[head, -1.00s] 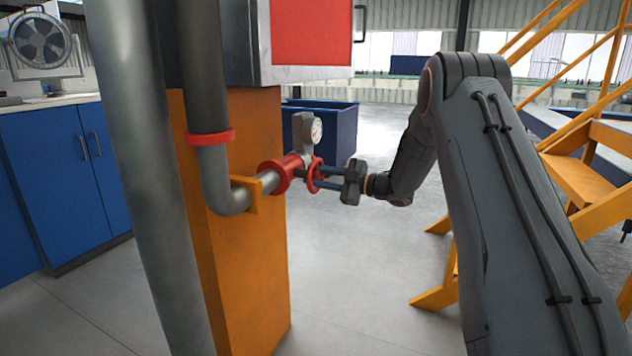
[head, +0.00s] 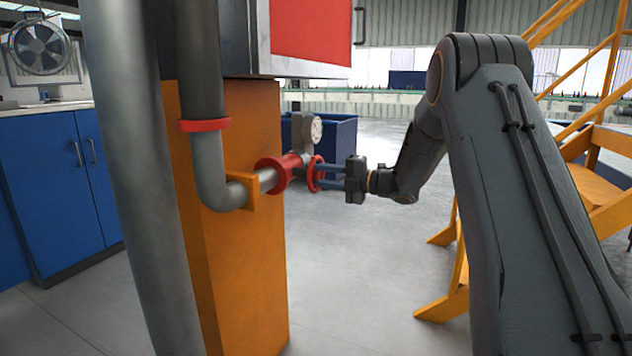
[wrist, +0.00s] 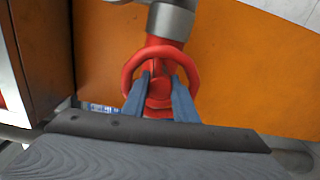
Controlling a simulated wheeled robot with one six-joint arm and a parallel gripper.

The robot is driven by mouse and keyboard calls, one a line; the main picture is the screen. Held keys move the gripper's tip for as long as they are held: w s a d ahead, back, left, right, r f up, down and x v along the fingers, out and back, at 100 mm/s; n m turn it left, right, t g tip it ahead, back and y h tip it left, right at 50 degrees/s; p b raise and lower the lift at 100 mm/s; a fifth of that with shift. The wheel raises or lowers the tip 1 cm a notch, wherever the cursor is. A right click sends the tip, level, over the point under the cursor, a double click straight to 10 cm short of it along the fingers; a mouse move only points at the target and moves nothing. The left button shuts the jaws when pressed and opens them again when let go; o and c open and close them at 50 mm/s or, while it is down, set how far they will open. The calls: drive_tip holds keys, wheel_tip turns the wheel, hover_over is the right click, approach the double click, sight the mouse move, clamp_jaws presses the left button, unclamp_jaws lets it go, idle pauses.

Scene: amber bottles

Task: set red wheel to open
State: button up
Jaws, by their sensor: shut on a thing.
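The red wheel (head: 316,174) sits at the right end of a short horizontal pipe with a red flange (head: 277,176). My gripper (head: 322,176) reaches it from the right, and its two fingers meet the wheel. In the wrist view the red wheel (wrist: 160,66) shows as a ring, with a red hub behind it. The fingers of my gripper (wrist: 160,92) lie one on each side of the wheel's middle, shut on it. The exact contact points of the fingertips are hard to make out.
A grey gauge (head: 314,130) stands just above the wheel. An orange column (head: 240,290) and a grey vertical pipe (head: 150,190) are to its left. A dark blue bin (head: 338,140) stands behind. Yellow stairs (head: 600,190) are at the right. Open floor (head: 360,290) lies between.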

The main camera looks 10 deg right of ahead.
drive_tip(key=shift+n+b, duration=0.4)
drive_tip(key=shift+n, duration=0.2)
drive_tip(key=o, duration=0.8)
drive_tip(key=shift+c, duration=0.2)
drive_tip(key=shift+d, duration=0.1)
drive_tip(key=v, duration=0.7)
drive_tip(key=shift+s+d, duration=0.2)
drive_tip(key=shift+s, duration=0.05)
drive_tip(key=shift+w, duration=0.1)
